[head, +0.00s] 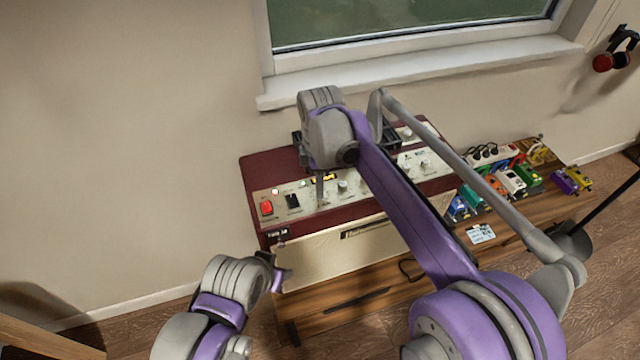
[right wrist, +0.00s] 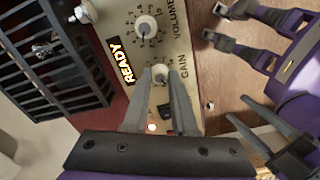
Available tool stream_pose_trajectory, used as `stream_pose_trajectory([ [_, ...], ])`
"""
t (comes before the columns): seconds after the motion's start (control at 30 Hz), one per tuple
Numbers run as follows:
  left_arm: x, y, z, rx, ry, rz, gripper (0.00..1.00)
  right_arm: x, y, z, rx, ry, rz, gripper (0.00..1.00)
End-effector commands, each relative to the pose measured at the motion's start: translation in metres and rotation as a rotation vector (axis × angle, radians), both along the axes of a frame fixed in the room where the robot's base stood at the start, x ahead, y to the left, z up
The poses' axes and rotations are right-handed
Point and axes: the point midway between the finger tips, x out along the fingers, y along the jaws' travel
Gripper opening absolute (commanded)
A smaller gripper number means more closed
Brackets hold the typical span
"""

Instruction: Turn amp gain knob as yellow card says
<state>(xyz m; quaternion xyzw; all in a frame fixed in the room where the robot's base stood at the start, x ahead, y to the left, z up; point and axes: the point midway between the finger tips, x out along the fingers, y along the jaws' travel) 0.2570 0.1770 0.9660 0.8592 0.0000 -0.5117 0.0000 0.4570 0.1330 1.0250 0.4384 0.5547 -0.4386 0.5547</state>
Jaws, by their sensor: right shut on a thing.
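The amp (head: 300,262) has a dark red body and a pale control panel along its top front. In the right wrist view the white gain knob (right wrist: 160,71) sits beside the printed word GAIN. My right gripper (right wrist: 161,78) is shut on this knob, one finger on each side; in the head view my right arm hides it. The white volume knob (right wrist: 146,28) is free beside it. A lit yellow READY sign (right wrist: 123,62) is on the panel. My left gripper (head: 279,275) is open and empty in front of the amp. I cannot make out a yellow card.
The amp stands on a wooden bench (head: 345,301). A red switch (head: 267,207) is at the panel's left end. Several coloured pedals (head: 513,183), a power strip (head: 489,153) and a small pale card (head: 481,233) lie to the right. A window sill (head: 420,70) is above.

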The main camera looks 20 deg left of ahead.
Motion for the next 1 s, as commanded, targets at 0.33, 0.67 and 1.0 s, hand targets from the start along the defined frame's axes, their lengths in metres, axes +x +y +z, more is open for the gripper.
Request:
stream_pose_trajectory([
  [0.33, 0.0002, 0.0000, 0.0005, 0.000, 0.000, 0.000, 0.50, 0.0003, 0.0000, 0.0004, 0.000, -0.001, 0.093, 0.00],
  [0.67, 0.0002, 0.0000, 0.0005, 0.000, 0.000, 0.000, 0.50, 0.0003, 0.0000, 0.0004, 0.000, -0.001, 0.101, 0.00],
  [1.0, 0.0002, 0.0000, 0.0003, 0.000, 0.000, 0.000, 0.50, 0.0002, -0.0001, 0.0003, 0.000, -0.001, 0.100, 0.55],
])
